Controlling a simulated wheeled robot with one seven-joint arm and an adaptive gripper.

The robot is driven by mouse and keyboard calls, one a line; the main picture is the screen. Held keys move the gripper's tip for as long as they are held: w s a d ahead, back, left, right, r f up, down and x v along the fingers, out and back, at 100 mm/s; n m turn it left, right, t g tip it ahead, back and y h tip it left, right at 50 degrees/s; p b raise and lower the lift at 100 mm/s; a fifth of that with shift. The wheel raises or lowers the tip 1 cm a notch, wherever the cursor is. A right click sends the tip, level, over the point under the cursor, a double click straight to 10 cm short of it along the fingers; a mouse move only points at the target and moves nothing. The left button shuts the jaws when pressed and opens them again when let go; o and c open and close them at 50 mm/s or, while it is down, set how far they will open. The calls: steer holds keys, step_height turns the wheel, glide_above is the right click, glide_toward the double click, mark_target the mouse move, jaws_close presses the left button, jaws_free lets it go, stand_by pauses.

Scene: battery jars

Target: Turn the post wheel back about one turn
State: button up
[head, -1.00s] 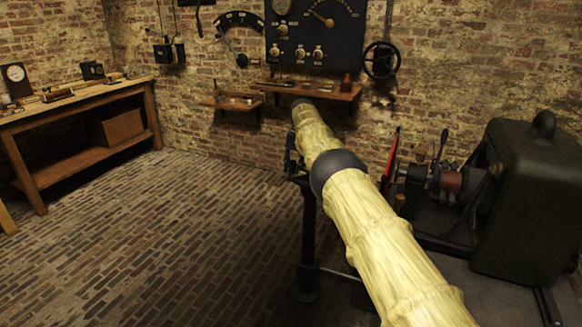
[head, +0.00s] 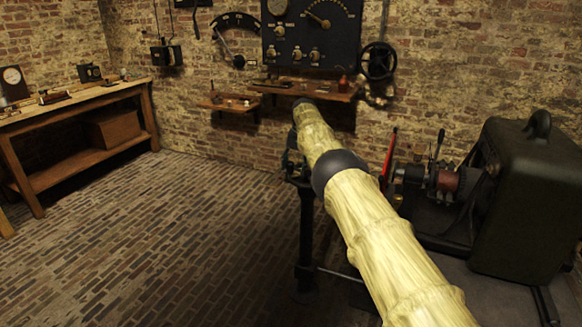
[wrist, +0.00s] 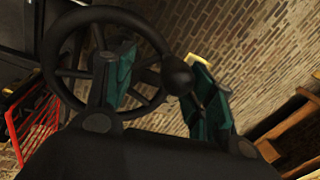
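The post wheel (wrist: 63,62), a black spoked handwheel, fills the upper left of the wrist view. Its round black knob (wrist: 177,75) sticks out at the rim's right side, between the two teal fingers of my gripper (wrist: 160,80). The fingers are apart; the right one is close beside the knob, and a gap shows between the knob and the left one. I cannot tell whether either touches. In the head view my gripper (head: 292,163) shows only partly at the top of a dark post (head: 306,235). My arm hides the wheel there.
A dark green machine (head: 530,205) with a red guard (head: 389,153) stands at the right. A second handwheel (head: 378,61) is on the back wall beside the gauge panel (head: 312,35). A wooden bench (head: 75,105) is at the left. The brick floor (head: 170,230) between is clear.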

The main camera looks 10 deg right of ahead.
steer(key=shift+a, duration=0.45)
step_height(320, 180, up, 12)
steer(key=d, duration=0.2)
steer(key=shift+s+f, duration=0.15)
steer(key=shift+s, duration=0.25)
steer(key=shift+a, duration=0.1)
